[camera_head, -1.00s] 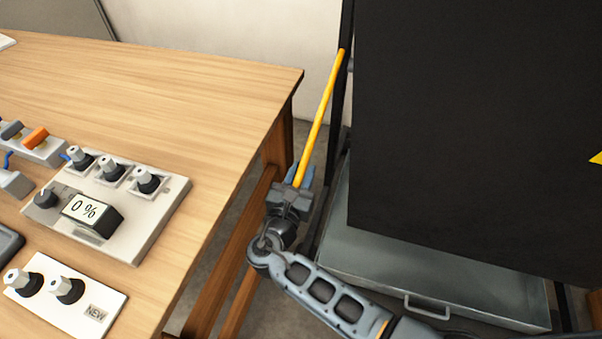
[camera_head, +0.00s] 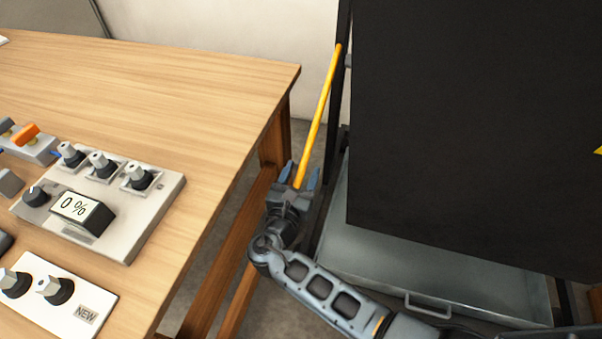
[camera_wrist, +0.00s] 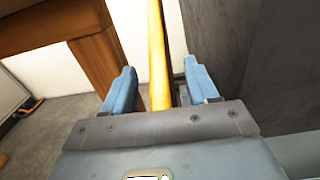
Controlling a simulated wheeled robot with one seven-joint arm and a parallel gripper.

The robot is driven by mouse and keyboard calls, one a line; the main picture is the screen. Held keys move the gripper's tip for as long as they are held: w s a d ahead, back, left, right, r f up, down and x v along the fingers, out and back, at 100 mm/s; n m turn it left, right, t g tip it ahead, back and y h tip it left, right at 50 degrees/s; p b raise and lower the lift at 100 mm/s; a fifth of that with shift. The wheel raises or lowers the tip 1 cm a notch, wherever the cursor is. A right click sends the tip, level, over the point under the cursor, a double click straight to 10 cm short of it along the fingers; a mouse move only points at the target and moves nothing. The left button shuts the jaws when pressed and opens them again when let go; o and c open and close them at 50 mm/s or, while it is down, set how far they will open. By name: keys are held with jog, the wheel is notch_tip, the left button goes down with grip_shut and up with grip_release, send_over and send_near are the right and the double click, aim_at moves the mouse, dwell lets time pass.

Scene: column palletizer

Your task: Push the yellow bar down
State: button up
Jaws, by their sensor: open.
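The yellow bar (camera_head: 321,112) is a long thin bar that slopes up and away beside the dark machine, its far end high against the black post. My gripper (camera_head: 300,176) is at the near, lower end of the bar with its fingers open. In the wrist view the yellow bar (camera_wrist: 157,55) runs between the two blue fingers of my gripper (camera_wrist: 158,88), with a gap on either side. The bar's near end is hidden behind the gripper body.
A wooden table (camera_head: 180,90) with control boxes and knobs (camera_head: 100,205) stands at the left. A large black panel (camera_head: 470,130) is close on the right, above a grey metal tray (camera_head: 400,265) with a handle. The gap between table and machine is narrow.

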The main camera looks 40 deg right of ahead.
dwell(0.5)
jog(key=p+v, duration=0.3)
jog(key=v, duration=1)
dwell(0.4)
